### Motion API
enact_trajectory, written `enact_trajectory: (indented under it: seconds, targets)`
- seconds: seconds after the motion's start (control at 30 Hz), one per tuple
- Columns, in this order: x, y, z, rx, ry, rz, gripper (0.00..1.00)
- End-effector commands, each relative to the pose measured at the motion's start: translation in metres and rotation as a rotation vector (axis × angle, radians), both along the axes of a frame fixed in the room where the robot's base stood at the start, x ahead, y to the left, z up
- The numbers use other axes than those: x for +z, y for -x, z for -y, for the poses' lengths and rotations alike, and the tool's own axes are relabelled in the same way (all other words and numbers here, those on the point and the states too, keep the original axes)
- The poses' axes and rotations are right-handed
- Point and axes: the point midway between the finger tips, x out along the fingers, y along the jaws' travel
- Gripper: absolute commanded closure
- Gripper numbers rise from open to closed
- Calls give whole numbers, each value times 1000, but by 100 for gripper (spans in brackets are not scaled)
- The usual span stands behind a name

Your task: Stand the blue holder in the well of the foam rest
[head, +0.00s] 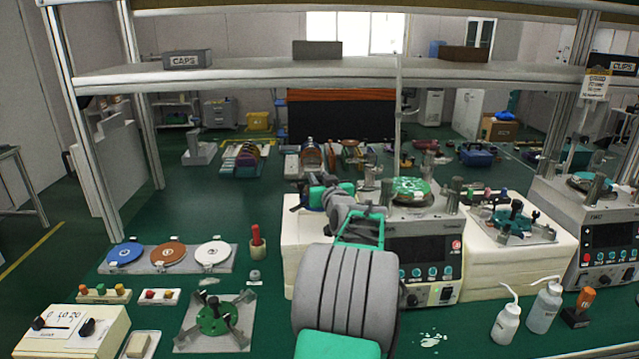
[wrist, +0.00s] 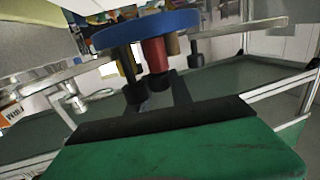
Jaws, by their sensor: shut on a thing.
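The blue holder is a blue disc (wrist: 145,32) with a red post and black feet below it, seen in the wrist view. My gripper (wrist: 165,95) is shut on it, though the fingertips' contact is hard to make out. In the head view my gripper (head: 322,190) is above the pale block left of the middle machine, and its arm covers much of that area. Only a little blue of the holder shows there. The pale foam-like block (head: 292,262) is partly hidden by my arm. I cannot make out a well in it.
The middle machine (head: 430,262) stands just right of my arm. Another pale block (head: 515,265) carries a plate with a teal fixture. A tray (head: 185,268) with blue, brown and white discs lies left. White bottles (head: 508,322) stand front right. A shelf (head: 250,78) crosses above.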

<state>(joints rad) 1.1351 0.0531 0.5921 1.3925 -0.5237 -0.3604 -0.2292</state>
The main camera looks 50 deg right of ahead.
Motion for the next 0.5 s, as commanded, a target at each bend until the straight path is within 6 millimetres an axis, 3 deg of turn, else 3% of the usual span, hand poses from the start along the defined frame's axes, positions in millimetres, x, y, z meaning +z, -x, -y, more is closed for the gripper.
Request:
enact_trajectory:
  seconds: [0.3, 0.5]
  targets:
    - [-40, 0, 0, 0, 3, 3, 100]
    - [-55, 0, 0, 0, 4, 3, 100]
